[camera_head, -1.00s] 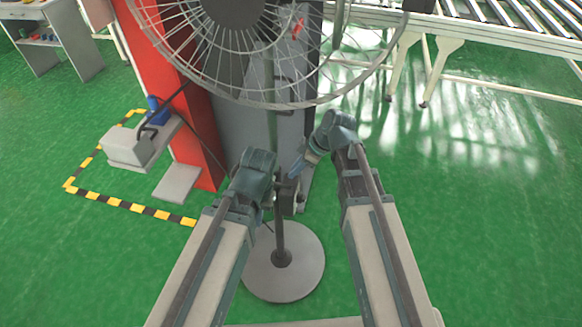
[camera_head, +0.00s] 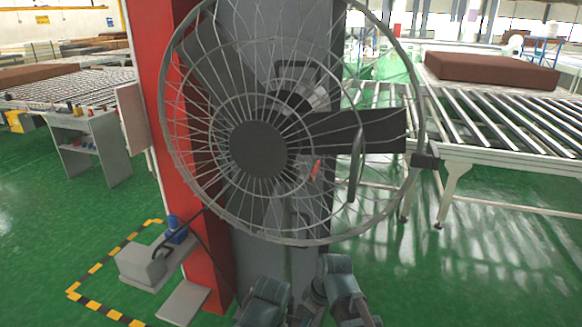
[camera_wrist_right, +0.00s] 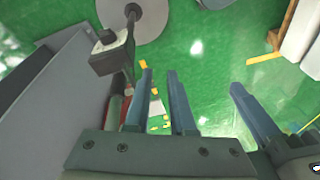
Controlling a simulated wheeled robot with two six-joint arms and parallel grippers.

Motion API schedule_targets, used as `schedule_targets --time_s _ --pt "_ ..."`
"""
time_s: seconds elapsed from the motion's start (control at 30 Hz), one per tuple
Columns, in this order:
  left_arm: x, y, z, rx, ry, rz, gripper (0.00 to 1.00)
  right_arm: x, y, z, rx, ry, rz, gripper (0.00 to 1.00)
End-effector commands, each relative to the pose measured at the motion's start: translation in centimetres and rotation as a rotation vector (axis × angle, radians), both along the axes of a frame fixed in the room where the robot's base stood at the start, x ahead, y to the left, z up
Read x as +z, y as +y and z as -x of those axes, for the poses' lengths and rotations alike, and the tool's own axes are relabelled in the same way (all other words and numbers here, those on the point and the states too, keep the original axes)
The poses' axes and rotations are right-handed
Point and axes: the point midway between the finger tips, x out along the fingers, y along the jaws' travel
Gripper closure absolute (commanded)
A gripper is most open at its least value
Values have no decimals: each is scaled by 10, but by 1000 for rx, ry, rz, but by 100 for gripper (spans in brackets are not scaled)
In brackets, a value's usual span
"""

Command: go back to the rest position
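The ends of both my arms show at the bottom of the head view, close together below the fan. The end of my left arm (camera_head: 264,301) is cut by the lower edge and its fingers are hidden, so I cannot tell its opening. The end of my right arm (camera_head: 338,279) is just to the right of it. In the right wrist view two blue-grey fingers of my right gripper (camera_wrist_right: 161,100) stand apart, with only green floor and background objects showing between them. A third similar finger shows at right; I cannot tell whose it is.
A caged fan (camera_head: 262,150) stands directly ahead, before a red and grey column (camera_head: 160,60). A roller conveyor (camera_head: 500,130) with a brown mattress (camera_head: 492,70) is at right. A grey box (camera_head: 142,266) and striped floor tape lie at left. Green floor is clear at lower right.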

Motion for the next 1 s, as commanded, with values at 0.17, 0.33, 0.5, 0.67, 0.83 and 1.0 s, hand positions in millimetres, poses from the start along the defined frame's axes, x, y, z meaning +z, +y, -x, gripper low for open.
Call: schedule_targets --time_s 0.17,0.33,0.5,0.67,0.83,1.0 --pt "20 0 0 0 0 0 100 14 -3 51 -277 88 179 78" --pt "27 0 0 0 0 0 100 21 -10 75 -477 99 293 78" --pt "29 0 0 0 0 0 100 23 -14 82 -561 93 337 78" --pt "28 0 0 0 0 0 100 23 -14 82 -571 93 340 78" --pt "28 0 0 0 0 0 100 23 -14 82 -570 93 338 78" --pt "28 0 0 0 0 0 100 23 -14 82 -568 93 338 78"
